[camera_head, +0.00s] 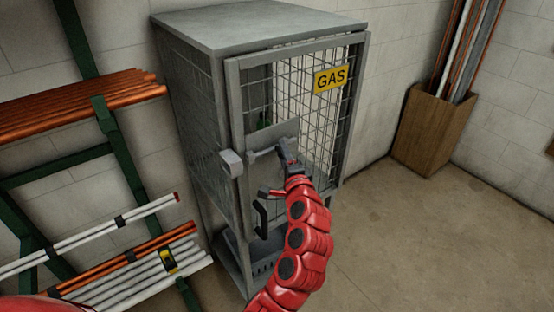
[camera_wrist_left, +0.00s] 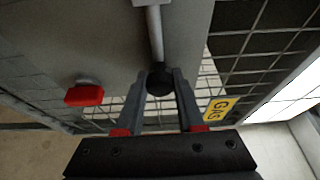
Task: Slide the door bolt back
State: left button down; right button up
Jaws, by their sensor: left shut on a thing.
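The grey mesh cabinet (camera_head: 187,120) has a mesh door with a yellow GAS sign (camera_head: 331,78), which also shows in the wrist view (camera_wrist_left: 217,109). The door bolt (camera_head: 262,153) is a pale horizontal rod on a grey plate, near a block (camera_head: 231,164) on the left frame post. I cannot tell whether the rod's end sits in that block. My left gripper (camera_head: 286,150) is at the bolt's right end. In the wrist view its fingers (camera_wrist_left: 159,90) are shut around the bolt's round black knob (camera_wrist_left: 158,82), at the end of the rod (camera_wrist_left: 155,35). My right gripper is out of view.
A red handle (camera_head: 270,191) sticks out below the bolt, also close left of my fingers in the wrist view (camera_wrist_left: 84,96). A black door handle (camera_head: 260,218) is lower. A pipe rack (camera_head: 110,120) stands left, a wooden bin (camera_head: 425,130) right. Floor at right is clear.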

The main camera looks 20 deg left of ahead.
pick_arm(q)
jog(key=c, duration=1)
grip_release()
jog(key=o, duration=0.5)
jog(key=shift+w+d, duration=0.2)
jog(key=shift+w, duration=0.05)
jog(key=shift+c, duration=0.2)
jog(key=shift+s+a, duration=0.1)
jog(key=shift+s, duration=0.15)
jog(key=b+v, duration=0.5)
jog(key=v, duration=1.2)
